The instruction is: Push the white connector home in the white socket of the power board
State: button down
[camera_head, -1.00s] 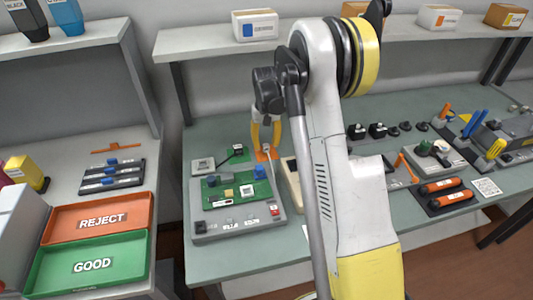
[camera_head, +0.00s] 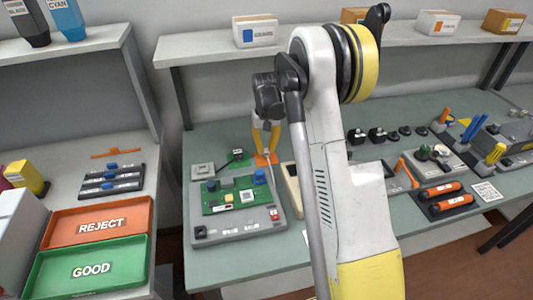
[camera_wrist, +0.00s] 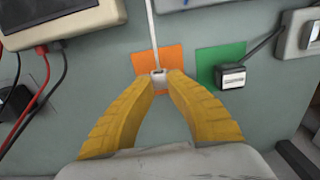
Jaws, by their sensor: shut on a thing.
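My gripper (camera_wrist: 160,74) has its two yellow fingers closed on a small white connector (camera_wrist: 159,78), with a white cable running up from it in the wrist view. The connector is over an orange square (camera_wrist: 145,60); I cannot tell whether it touches it. In the head view my gripper (camera_head: 267,150) is behind the power board, over the same orange square. The green power board (camera_head: 215,206) lies on a grey fixture (camera_head: 230,229). Its white socket is too small to make out in the head view, and the board is not clearly seen in the wrist view.
A green square (camera_wrist: 208,57) with a black-cabled connector (camera_wrist: 231,78) lies right of my gripper in the wrist view. A meter with red and black leads (camera_wrist: 60,20) is at upper left. My arm covers the bench right of the board in the head view.

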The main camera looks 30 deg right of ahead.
aim_at(266, 150)
jog(key=shift+r+p, duration=0.5)
jog(key=shift+r, duration=0.45)
dwell(0.4)
jog(key=c, duration=1.3)
grip_release()
jog(key=shift+r+p, duration=1.9)
jog(key=shift+r, duration=1.15)
jog(key=shift+f, duration=0.1)
